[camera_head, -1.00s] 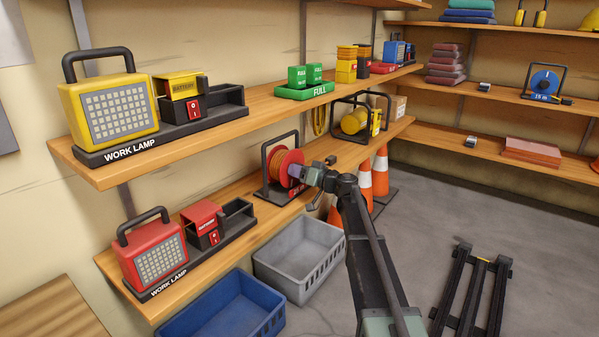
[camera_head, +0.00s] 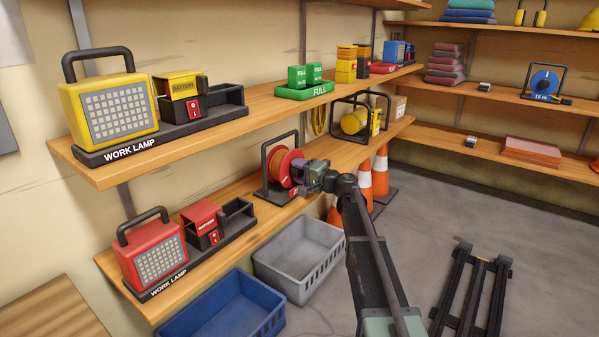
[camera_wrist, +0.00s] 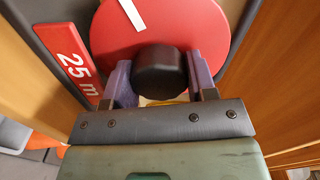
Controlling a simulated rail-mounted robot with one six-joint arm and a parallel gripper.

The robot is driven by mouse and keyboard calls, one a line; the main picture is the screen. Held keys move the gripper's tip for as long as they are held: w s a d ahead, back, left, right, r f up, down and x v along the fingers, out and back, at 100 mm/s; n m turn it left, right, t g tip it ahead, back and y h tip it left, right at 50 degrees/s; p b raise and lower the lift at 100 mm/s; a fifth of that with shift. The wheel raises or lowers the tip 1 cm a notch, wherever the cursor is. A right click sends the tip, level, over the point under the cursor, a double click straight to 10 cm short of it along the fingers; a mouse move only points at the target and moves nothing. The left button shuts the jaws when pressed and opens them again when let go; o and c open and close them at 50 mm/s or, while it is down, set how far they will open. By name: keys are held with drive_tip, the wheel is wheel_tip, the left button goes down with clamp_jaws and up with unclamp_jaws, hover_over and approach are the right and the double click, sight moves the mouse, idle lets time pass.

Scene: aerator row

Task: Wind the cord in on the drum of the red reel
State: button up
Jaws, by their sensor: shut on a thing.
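The red reel (camera_head: 283,170) stands in its dark frame on the lower shelf, with orange-brown cord on its drum. In the wrist view its red disc (camera_wrist: 200,28) carries a white stripe and fills the top middle. A black round knob (camera_wrist: 159,72) sticks out from the disc. My gripper (camera_wrist: 159,83) is shut on this knob, one purple finger pad on each side. In the head view my gripper (camera_head: 303,174) is at the right face of the reel and hides part of it. A red label reading 25 m (camera_wrist: 75,62) is beside the disc.
A yellow reel (camera_head: 354,122) stands further along the same shelf, with orange cones (camera_head: 380,172) below. A grey crate (camera_head: 300,258) and a blue crate (camera_head: 225,310) are on the floor under the shelf. The upper shelf (camera_head: 225,122) runs above.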

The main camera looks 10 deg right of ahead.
drive_tip(key=m, duration=1.2)
drive_tip(key=shift+m, duration=0.4)
idle(0.3)
drive_tip(key=o, duration=0.9)
drive_tip(key=v, duration=1.1)
